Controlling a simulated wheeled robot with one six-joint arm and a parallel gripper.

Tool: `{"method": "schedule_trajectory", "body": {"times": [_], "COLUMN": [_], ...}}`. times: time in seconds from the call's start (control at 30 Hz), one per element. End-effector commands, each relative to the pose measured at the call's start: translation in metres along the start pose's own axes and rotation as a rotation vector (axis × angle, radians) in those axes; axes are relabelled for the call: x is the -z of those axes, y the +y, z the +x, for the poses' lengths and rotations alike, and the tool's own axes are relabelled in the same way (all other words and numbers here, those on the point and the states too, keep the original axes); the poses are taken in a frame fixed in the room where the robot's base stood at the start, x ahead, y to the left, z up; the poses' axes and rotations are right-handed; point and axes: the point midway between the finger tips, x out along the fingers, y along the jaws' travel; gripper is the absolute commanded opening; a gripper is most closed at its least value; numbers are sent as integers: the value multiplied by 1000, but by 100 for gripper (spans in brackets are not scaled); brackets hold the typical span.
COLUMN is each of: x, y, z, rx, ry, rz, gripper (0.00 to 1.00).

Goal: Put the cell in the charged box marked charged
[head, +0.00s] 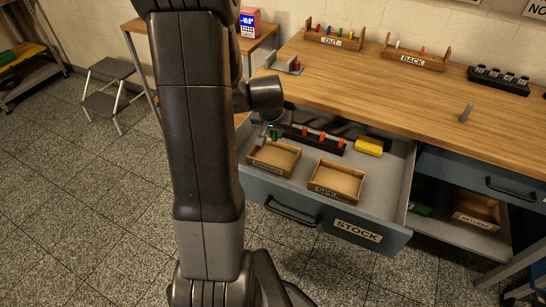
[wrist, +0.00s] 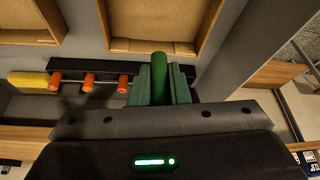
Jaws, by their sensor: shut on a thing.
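My gripper (wrist: 159,88) is shut on a green cell (wrist: 159,68), which stands between its green finger pads in the wrist view. In the head view my gripper (head: 266,136) is over the back left of the open drawer, partly hidden by my arm. A small wooden box (head: 274,172) with a label that seems to read charged lies just in front of it; the box also shows in the wrist view (wrist: 160,46). The cell is behind this box, not over its middle. I cannot tell whether the cell is clear of the black rack (head: 312,150) below.
A second wooden box (head: 337,196), its label apparently spent, lies to the right. Three orange cells (wrist: 88,80) stand in the rack, with a yellow block (head: 369,146) beside it. The drawer (head: 385,185) is pulled out under the wooden worktop (head: 400,100).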

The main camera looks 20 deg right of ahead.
Motion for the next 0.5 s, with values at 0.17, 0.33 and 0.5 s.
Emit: {"method": "schedule_trajectory", "body": {"times": [0.17,0.33,0.5], "x": [-15,-19,-28], "y": [0,0,0], "z": [34,45,67], "rx": [0,0,-1], "ry": [-4,-1,-3], "rz": [-1,0,-1], "gripper": [0,0,0]}}
